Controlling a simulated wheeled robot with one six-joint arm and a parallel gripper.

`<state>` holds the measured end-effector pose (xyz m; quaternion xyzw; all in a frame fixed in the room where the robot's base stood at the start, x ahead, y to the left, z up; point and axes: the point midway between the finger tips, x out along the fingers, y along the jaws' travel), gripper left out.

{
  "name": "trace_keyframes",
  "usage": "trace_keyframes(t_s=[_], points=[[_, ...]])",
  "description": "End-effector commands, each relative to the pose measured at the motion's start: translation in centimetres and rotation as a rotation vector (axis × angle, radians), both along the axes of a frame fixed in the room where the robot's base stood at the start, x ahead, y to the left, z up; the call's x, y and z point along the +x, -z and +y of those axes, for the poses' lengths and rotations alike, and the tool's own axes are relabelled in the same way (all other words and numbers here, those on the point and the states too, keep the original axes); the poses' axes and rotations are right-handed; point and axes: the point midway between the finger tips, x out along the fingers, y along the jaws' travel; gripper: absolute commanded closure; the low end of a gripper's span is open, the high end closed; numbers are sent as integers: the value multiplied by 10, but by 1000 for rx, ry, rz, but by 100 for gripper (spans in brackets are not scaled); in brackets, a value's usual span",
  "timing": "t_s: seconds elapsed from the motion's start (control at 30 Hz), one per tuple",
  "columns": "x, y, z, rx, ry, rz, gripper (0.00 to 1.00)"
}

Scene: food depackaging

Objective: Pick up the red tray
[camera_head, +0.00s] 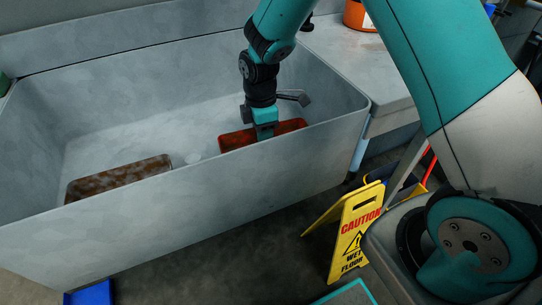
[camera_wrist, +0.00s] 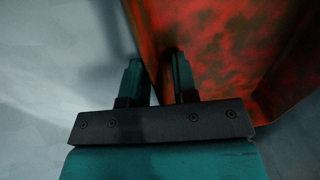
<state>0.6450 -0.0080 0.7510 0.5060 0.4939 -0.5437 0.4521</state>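The red tray (camera_head: 292,126) lies in the right part of the large grey basin, with mottled dark patches inside. My gripper (camera_head: 265,133) points down at the tray and hides its middle in the head view. In the wrist view, the red tray (camera_wrist: 225,60) fills the upper right. My gripper (camera_wrist: 157,64) has its two fingers apart there, one on each side of the tray's near side wall. The right finger is over the inside, the left finger outside. A gap shows between the fingers, and the tray appears to rest in the basin.
A brown tray (camera_head: 118,180) with a pale coating lies in the left of the basin (camera_head: 200,195). The basin's front wall stands close before the red tray. A yellow caution sign (camera_head: 352,235) stands on the floor. An orange bucket (camera_head: 358,15) is on the counter at the back.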

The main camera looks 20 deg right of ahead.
Motion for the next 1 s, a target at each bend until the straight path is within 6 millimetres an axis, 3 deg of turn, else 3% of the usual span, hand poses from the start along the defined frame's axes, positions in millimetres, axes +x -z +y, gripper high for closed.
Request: trace_keyframes(t_s=[0.03, 0.1, 0.47, 0.67, 0.87, 1.0], points=[[0, 0, 0, 0, 0, 0, 85], [0, 0, 0, 0, 0, 0, 100], [0, -1, 0, 0, 0, 0, 100], [1, -14, 0, 1, 0, -1, 100], [1, -53, 0, 1, 0, -5, 100], [1, -95, 0, 1, 0, -6, 100]])
